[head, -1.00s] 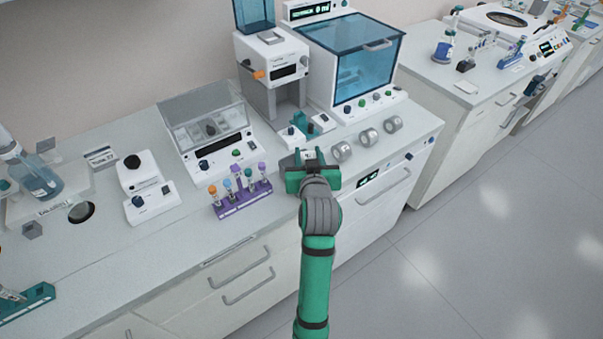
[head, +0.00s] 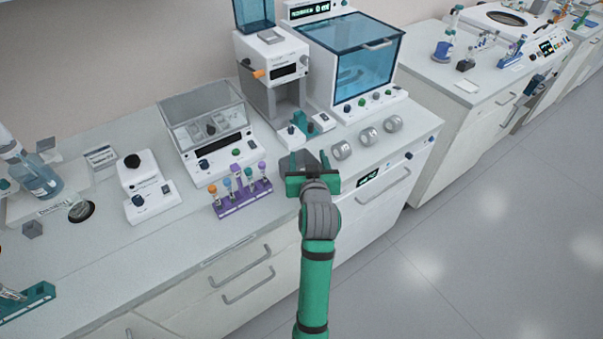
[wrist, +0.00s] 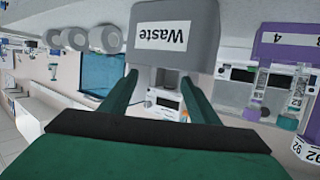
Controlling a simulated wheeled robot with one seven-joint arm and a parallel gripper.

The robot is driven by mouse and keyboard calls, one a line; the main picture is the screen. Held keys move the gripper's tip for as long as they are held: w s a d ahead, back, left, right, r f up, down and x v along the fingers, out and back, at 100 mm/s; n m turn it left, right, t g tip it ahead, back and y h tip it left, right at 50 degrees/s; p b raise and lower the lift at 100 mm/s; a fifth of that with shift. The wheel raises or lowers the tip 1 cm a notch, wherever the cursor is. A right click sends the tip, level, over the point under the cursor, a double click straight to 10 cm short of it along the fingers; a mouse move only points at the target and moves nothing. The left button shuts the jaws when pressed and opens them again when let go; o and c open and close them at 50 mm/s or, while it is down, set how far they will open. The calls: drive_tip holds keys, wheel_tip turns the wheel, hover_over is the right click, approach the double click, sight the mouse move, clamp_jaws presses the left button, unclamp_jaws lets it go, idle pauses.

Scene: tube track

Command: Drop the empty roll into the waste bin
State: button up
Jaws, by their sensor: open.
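The grey waste bin (wrist: 172,38), with a white "Waste" label, fills the top middle of the wrist view, just beyond my fingertips. In the head view the bin (head: 314,159) shows as a grey shape right at my gripper and is mostly covered by it. My gripper (wrist: 158,78) is open, its two green fingers apart and nothing visible between them. In the head view my gripper (head: 311,176) is over the bench's front edge. I cannot make out the empty roll; the bin's inside is hidden.
A purple tube rack (head: 243,199) with several capped tubes is to the left. A white machine (head: 272,62) and a blue-covered unit (head: 352,60) stand behind. The floor at right is clear.

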drive_tip(key=v, duration=1)
drive_tip(key=shift+s+r, duration=0.15)
drive_tip(key=shift+s, duration=0.2)
drive_tip(key=s+f+m+h, duration=0.2)
drive_tip(key=s+f, duration=1.4)
drive_tip(key=s+a, duration=0.1)
drive_tip(key=s, duration=2)
drive_tip(key=shift+s+n+t, duration=0.2)
drive_tip(key=shift+n+t, duration=0.2)
